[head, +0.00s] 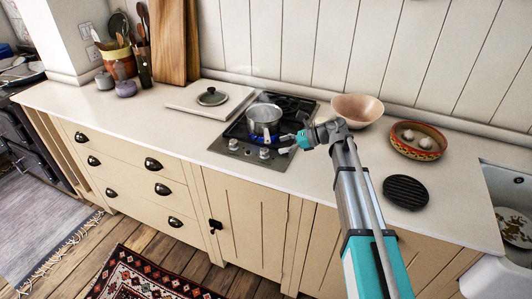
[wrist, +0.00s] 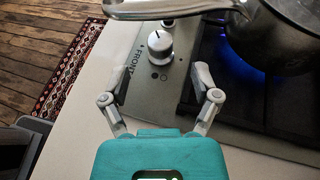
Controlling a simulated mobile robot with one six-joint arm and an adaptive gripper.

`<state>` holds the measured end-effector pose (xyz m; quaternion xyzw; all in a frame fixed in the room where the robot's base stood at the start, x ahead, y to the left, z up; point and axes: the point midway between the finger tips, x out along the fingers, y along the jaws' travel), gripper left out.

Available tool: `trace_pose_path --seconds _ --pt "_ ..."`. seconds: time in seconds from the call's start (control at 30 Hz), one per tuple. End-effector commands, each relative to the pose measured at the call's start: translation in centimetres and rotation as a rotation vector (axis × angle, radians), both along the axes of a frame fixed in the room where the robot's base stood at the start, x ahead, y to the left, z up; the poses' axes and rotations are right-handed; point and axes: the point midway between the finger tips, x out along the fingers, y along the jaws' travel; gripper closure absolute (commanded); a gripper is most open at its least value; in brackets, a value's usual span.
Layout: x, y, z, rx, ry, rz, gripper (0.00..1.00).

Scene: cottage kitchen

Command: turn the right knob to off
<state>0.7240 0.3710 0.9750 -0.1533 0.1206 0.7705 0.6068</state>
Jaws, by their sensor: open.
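The right knob (head: 264,154) is on the front strip of the steel hob (head: 228,149), right of the left knob (head: 233,144). In the wrist view a white knob (wrist: 159,46) with a dark pointer line sits ahead of my gripper (wrist: 163,80), roughly centred between its fingers. My gripper is open and empty, and its fingertips stop short of the knob. In the head view my gripper (head: 287,143) is at the hob's right edge. A metal pot (head: 264,118) stands over a blue flame (wrist: 256,76); its handle (wrist: 170,8) passes above and beyond the knob.
A wooden bowl (head: 357,109), a patterned dish (head: 418,140) and a black round trivet (head: 406,191) are on the counter to the right. A white board (head: 190,106) with a lid (head: 212,96) lies left of the hob. The front-left counter is clear.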

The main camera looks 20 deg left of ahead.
Motion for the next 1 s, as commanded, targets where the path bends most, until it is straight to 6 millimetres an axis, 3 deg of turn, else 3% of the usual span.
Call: trace_pose_path --seconds 0.2,0.43,0.93,1.0 --pt "-0.7 3.1 -1.6 0.000 0.000 0.001 0.21" --pt "-1.2 5.2 -2.4 0.000 0.000 0.000 0.21" --pt "-1.4 6.0 -2.6 0.000 0.001 -0.001 0.21" --pt "-1.4 6.0 -2.6 0.000 0.001 -0.001 0.34"
